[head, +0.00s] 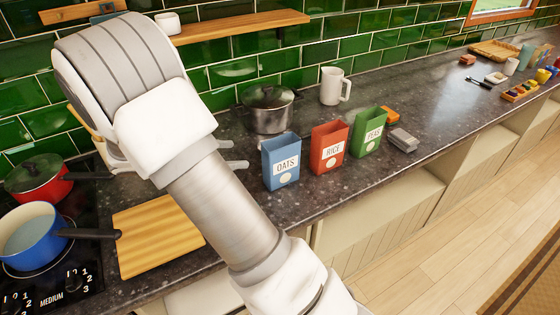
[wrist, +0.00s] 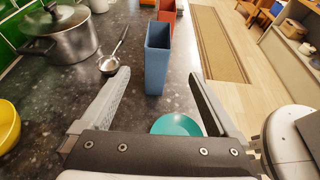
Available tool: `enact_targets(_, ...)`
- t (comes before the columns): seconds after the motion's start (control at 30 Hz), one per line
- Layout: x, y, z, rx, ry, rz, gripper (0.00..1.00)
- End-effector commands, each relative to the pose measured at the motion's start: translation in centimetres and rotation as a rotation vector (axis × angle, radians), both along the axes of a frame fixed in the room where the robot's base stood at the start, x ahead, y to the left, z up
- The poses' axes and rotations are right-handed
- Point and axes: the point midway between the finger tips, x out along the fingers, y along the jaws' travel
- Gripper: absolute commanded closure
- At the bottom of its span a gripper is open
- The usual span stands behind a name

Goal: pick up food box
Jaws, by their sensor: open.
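Three open-topped food boxes stand upright in a row on the dark counter: a blue OATS box (head: 281,163), a red RICE box (head: 329,148) and a green PEAS box (head: 367,133). My gripper (head: 242,154) is open and empty, just left of the blue box and apart from it. In the wrist view, the blue box (wrist: 157,58) stands ahead, lined up with the gap between my fingertips (wrist: 158,75). The red box (wrist: 167,12) shows partly behind it. My arm hides part of the counter in the head view.
A steel pot (head: 268,108) and white mug (head: 334,86) stand behind the boxes. A ladle (wrist: 111,62) lies left of the blue box; a teal dish (wrist: 177,126) sits below my gripper. A cutting board (head: 155,237) and stove pans are at left.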

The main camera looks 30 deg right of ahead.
Motion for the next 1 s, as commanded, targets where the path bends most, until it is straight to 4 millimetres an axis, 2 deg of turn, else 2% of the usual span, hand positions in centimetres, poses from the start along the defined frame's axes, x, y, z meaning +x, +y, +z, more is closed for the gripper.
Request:
enact_targets(0.2, -0.3, -4.6, -1.8, 0.000, 0.001, -0.006, 0.05)
enact_targets(0.4, -0.4, -8.2, -3.3, 0.002, 0.000, -0.004, 0.05)
enact_targets(0.77, -0.3, -10.7, -4.1, 0.002, -0.002, -0.004, 0.05)
enact_targets(1.0, -0.1, -14.0, -5.2, 0.002, -0.001, -0.006, 0.05)
